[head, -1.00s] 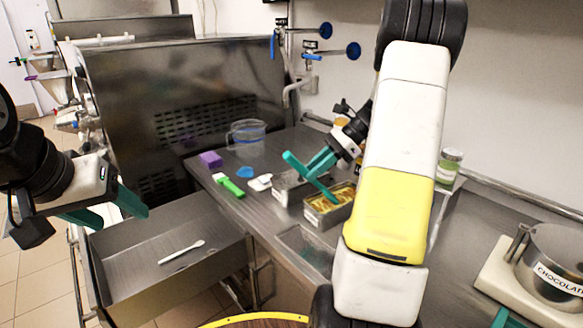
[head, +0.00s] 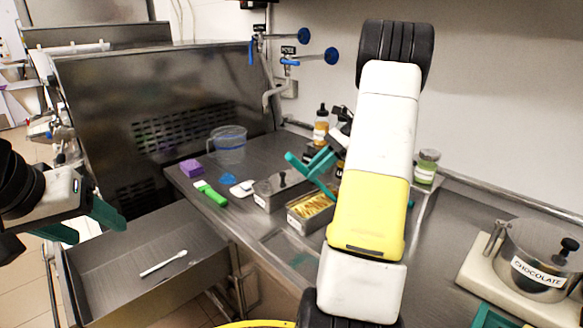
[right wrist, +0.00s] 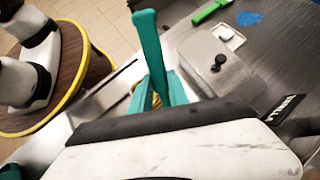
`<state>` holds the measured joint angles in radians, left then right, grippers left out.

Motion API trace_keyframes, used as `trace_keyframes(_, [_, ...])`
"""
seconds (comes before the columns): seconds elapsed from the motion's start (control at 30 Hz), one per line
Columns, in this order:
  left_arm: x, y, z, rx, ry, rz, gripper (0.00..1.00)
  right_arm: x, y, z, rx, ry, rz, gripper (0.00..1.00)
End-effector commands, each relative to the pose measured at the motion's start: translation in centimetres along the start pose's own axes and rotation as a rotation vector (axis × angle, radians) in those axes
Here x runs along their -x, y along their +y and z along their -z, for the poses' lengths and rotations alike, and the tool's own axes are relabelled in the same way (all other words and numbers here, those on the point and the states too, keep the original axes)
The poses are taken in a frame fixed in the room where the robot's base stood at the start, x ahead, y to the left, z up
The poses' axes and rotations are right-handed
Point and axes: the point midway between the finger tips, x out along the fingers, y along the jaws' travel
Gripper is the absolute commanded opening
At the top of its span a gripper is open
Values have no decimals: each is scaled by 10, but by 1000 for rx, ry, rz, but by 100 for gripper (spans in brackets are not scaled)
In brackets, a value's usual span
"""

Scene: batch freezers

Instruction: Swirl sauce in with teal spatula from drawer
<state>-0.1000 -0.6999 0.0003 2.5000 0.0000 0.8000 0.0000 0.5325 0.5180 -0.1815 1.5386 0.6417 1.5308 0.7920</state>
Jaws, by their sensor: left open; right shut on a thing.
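The teal spatula (head: 306,171) is held by my right gripper (head: 322,163), slanting down to the right. Its lower end is at the back right part of an open metal tub (head: 299,223) of yellow ice cream (head: 312,204); I cannot tell whether it is in the ice cream. In the right wrist view the spatula handle (right wrist: 148,42) rises from between the teal fingers (right wrist: 163,92), with a little yellow behind them. My left gripper (head: 98,230) is open and empty, left of and above the open drawer (head: 205,262).
A white spoon (head: 163,263) lies in the drawer. A lidded metal tub (head: 277,193), a green-handled tool (head: 211,194), a purple block (head: 191,168) and a clear jug (head: 229,145) stand on the counter. A chocolate pot (head: 545,262) is at right. My right arm hides part of the counter.

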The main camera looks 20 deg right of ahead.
Motion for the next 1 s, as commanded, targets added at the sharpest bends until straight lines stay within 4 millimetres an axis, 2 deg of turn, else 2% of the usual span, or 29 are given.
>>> trace_keyframes(1.0, [0,0,0,0,0,0,60,-56,32,-52,2,0,1,0])
